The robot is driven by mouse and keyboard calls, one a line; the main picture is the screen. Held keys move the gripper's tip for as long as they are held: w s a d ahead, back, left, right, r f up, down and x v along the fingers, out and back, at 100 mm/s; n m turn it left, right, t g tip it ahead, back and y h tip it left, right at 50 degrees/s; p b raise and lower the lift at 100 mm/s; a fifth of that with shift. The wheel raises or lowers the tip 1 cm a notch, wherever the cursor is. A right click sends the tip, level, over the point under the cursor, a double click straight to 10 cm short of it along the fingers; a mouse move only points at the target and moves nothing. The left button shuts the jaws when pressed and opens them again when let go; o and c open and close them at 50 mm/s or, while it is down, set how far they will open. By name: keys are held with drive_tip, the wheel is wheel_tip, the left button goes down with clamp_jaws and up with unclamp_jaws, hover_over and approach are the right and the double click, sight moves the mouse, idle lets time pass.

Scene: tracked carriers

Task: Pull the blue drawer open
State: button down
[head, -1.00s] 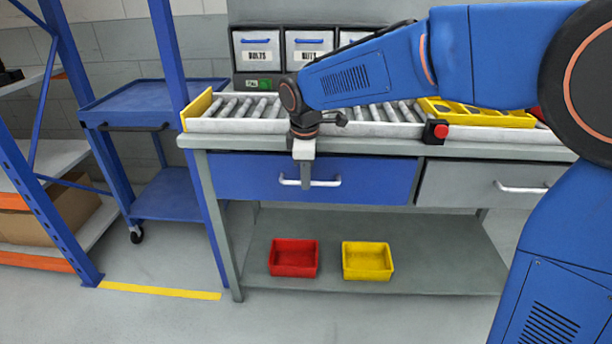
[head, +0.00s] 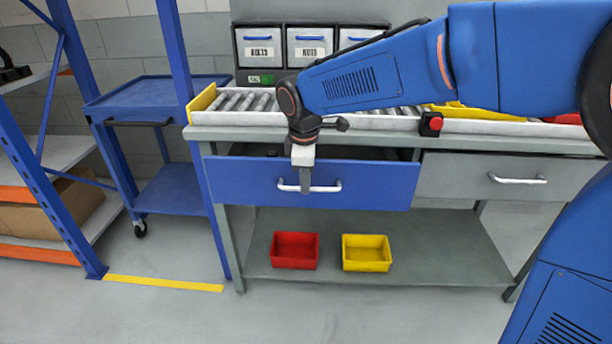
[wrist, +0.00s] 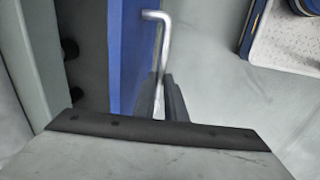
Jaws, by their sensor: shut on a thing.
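The blue drawer (head: 375,184) is in the workbench, on the left under the worktop. It stands partly open, with a dark gap showing above its front. Its silver bar handle (head: 326,188) runs across the middle of the front. My gripper (head: 305,185) points down at the handle and is shut on it. In the wrist view the drawer front (wrist: 131,50) is a blue strip, and the handle (wrist: 163,40) passes down between my two dark fingers (wrist: 161,98). The dark inside of the drawer shows to the left of that strip.
A grey drawer (head: 460,180) with its own handle is to the right, shut. A roller conveyor (head: 370,115) lies on the worktop, with a red button (head: 431,124). Red (head: 295,251) and yellow (head: 366,253) bins sit on the lower shelf. A blue cart (head: 165,190) stands left.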

drive_tip(key=s, duration=2.4)
drive_tip(key=shift+s+a, duration=0.25)
drive_tip(key=shift+a, duration=0.2)
drive_tip(key=c, duration=2.1)
unclamp_jaws()
drive_tip(key=shift+r, duration=0.1)
drive_tip(key=s+r, duration=0.1)
drive_tip(key=r, duration=0.4)
drive_tip(key=s+r, duration=0.1)
drive_tip(key=r, duration=0.5)
drive_tip(key=s+r, duration=0.1)
drive_tip(key=r, duration=0.5)
drive_tip(key=shift+s, duration=0.2)
drive_tip(key=shift+s, duration=0.1)
